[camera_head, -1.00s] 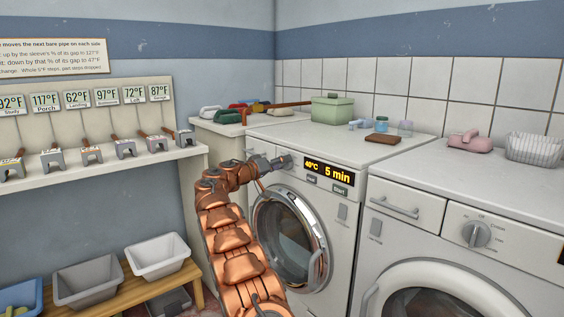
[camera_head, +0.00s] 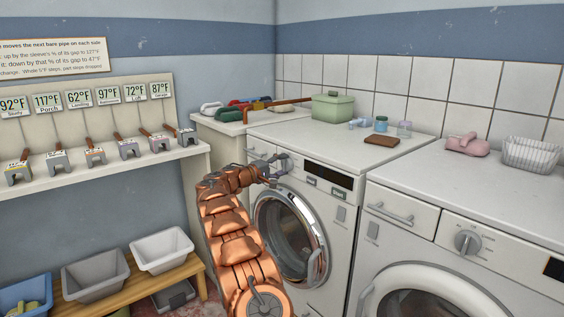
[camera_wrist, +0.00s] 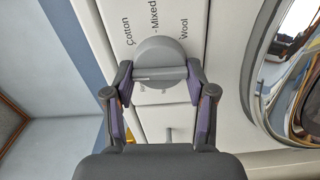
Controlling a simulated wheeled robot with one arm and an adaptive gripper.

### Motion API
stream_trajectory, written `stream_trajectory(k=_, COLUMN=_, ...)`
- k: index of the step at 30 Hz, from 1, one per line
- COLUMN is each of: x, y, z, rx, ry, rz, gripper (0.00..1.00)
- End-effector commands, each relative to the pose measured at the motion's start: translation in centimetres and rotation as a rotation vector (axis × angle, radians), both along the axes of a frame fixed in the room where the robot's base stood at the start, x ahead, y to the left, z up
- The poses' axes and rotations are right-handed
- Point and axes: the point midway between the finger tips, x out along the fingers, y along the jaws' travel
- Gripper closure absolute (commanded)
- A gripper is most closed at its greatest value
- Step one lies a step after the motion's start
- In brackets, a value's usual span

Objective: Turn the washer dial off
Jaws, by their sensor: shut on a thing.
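The washer (camera_head: 325,215) stands in the middle, with its round glass door closed. Its grey dial (camera_wrist: 160,55) fills the top middle of the wrist view, beside printed words Cotton, Mixed and Wool; its raised bar lies level across that picture. My gripper (camera_wrist: 159,80) is shut on the dial, one finger at each side. In the head view, my gripper (camera_head: 271,176) is at the washer's front panel, and the dial (camera_head: 284,162) shows only partly behind it. The washer's display (camera_head: 328,175) is dark.
A second machine with its own dial (camera_head: 467,242) stands at the right. A green box (camera_head: 333,107), jars and a brown block (camera_head: 382,140) are on the washer top. A wall shelf (camera_head: 100,168) with several clamps and a bench (camera_head: 130,293) with bins are at the left.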

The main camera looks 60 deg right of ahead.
Motion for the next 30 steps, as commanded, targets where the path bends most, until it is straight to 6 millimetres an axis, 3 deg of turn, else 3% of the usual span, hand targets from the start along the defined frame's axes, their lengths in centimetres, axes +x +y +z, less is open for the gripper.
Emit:
stream_trajectory(k=21, x=0.02, y=-0.05, z=0.04, rx=0.018, ry=0.073, rz=0.002, gripper=0.79)
stream_trajectory(k=22, x=0.02, y=-0.05, z=0.05, rx=0.018, ry=0.073, rz=0.002, gripper=0.42)
stream_trajectory(k=28, x=0.05, y=0.00, z=0.01, rx=0.019, ry=0.073, rz=0.002, gripper=0.21)
stream_trajectory(k=30, x=0.07, y=0.01, z=0.00, rx=0.019, ry=0.073, rz=0.002, gripper=0.20)
